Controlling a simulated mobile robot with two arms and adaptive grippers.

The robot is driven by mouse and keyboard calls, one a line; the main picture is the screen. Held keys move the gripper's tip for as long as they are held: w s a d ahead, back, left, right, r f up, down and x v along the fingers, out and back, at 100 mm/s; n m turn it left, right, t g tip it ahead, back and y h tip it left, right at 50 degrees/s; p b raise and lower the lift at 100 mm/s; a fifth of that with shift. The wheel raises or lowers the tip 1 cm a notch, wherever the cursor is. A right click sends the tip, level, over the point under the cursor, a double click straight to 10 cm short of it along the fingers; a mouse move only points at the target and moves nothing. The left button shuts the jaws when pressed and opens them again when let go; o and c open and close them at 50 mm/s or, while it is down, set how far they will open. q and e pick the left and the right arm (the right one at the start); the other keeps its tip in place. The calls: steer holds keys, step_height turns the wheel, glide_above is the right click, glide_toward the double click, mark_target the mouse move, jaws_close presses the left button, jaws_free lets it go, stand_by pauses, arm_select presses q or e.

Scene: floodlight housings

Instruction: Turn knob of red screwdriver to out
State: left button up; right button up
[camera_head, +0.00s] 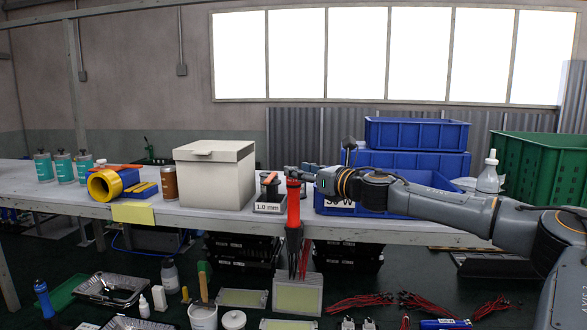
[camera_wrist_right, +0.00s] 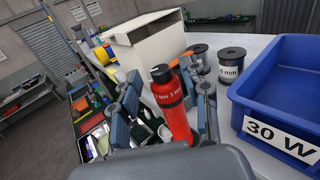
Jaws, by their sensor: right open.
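My right gripper (camera_head: 301,173) is at the upper part of the screwdriver. In the right wrist view the fingers of this gripper (camera_wrist_right: 168,98) are spread to either side of the red body, with the knob above between them. I cannot tell whether either finger touches it. The lettering is too small to read surely. My left gripper is not in view.
A blue bin labelled 30 W (camera_wrist_right: 285,90) is close right of the gripper. Spools (camera_wrist_right: 231,65) and a beige box (camera_head: 216,177) stand behind and left. A yellow tape roll (camera_head: 103,185) lies farther left. Trays and wires are on the lower level.

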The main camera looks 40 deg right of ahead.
steer(key=shift+w+d+f, duration=0.1)
steer(key=shift+w+d, duration=0.05)
steer(key=shift+w, duration=0.6)
steer(key=shift+w+b, duration=0.4)
steer(key=shift+w, duration=0.45)
steer(key=shift+c, duration=0.2)
jaws_close()
